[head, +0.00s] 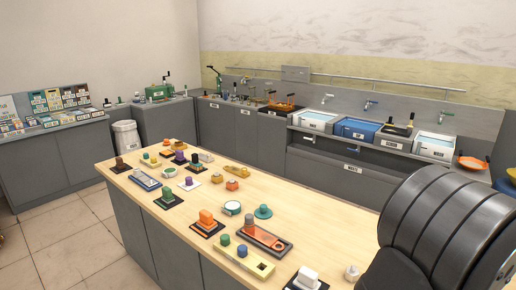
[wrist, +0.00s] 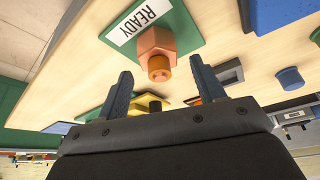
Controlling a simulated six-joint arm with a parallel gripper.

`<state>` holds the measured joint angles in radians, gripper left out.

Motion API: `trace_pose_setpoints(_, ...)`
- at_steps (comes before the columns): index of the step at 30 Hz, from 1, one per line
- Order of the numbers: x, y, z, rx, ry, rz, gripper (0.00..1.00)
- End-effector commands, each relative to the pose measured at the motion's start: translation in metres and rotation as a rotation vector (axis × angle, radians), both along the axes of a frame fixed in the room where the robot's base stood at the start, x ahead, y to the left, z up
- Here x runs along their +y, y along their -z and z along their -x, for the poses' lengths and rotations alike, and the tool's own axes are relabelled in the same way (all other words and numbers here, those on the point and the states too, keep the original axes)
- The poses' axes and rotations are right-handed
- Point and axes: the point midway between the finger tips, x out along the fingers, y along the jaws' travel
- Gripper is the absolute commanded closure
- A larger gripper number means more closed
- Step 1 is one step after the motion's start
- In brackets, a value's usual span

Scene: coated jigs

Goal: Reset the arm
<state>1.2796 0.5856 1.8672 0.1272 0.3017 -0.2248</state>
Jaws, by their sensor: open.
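My gripper (wrist: 161,66) shows in the wrist view with its two dark fingers spread apart. Nothing is clasped between them. An orange block with a round knob (wrist: 156,45) appears beyond the fingertips, in the gap between them. It sits on a green plate (wrist: 182,22) that bears a white READY label (wrist: 140,22). I cannot tell how far the fingertips are from it. In the head view the gripper is hidden; a dark ribbed part of my arm fills the lower right.
The wooden bench top (head: 325,220) holds several coloured jigs, including an orange one in a dark tray (head: 264,240) and a yellow block with knobs (head: 242,258). Sinks (head: 357,130) line the back counter. A white bin (head: 127,136) stands at left. Floor at left is clear.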

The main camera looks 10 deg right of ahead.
Motion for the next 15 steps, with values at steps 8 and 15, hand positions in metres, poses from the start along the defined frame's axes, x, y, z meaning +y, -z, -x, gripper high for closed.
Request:
trace_pose_setpoints(8, 0.012, -0.036, 0.005, -0.002, 0.001, 0.004, 0.38)
trace_pose_setpoints(15, 0.025, -0.068, 0.011, -0.001, 0.000, 0.004, 0.38)
